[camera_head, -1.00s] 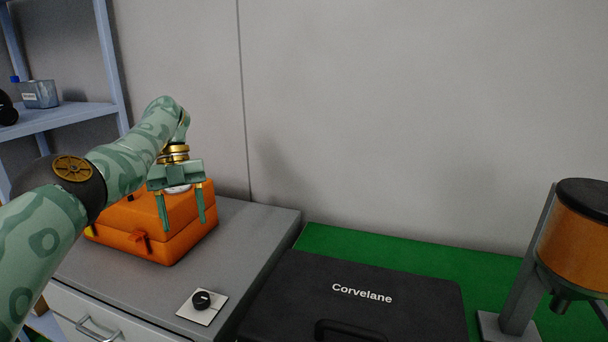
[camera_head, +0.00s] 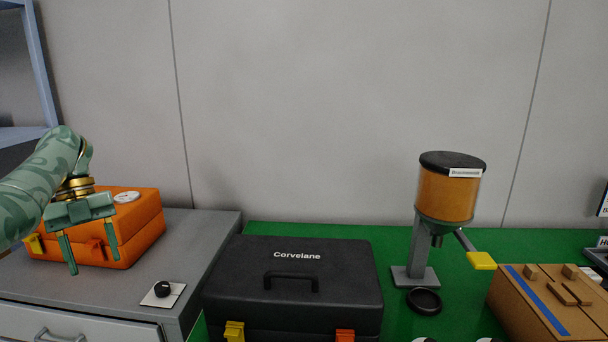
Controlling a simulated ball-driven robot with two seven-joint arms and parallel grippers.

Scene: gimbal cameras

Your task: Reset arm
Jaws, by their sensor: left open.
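My left arm comes in from the left edge. My left gripper (camera_head: 92,262) is open and empty, its two fingers pointing down. In the picture it overlaps the front of an orange case (camera_head: 140,228) on the grey cabinet; I cannot tell how far apart they are. My right gripper does not show.
A black case labelled Corvelane (camera_head: 330,262) stands on the green surface (camera_head: 375,236). Right of it are a dispenser with an orange container (camera_head: 446,200), a black round dish (camera_head: 424,301) and a brown box (camera_head: 545,305). A black knob on a plate (camera_head: 162,289) sits on the grey cabinet (camera_head: 205,245).

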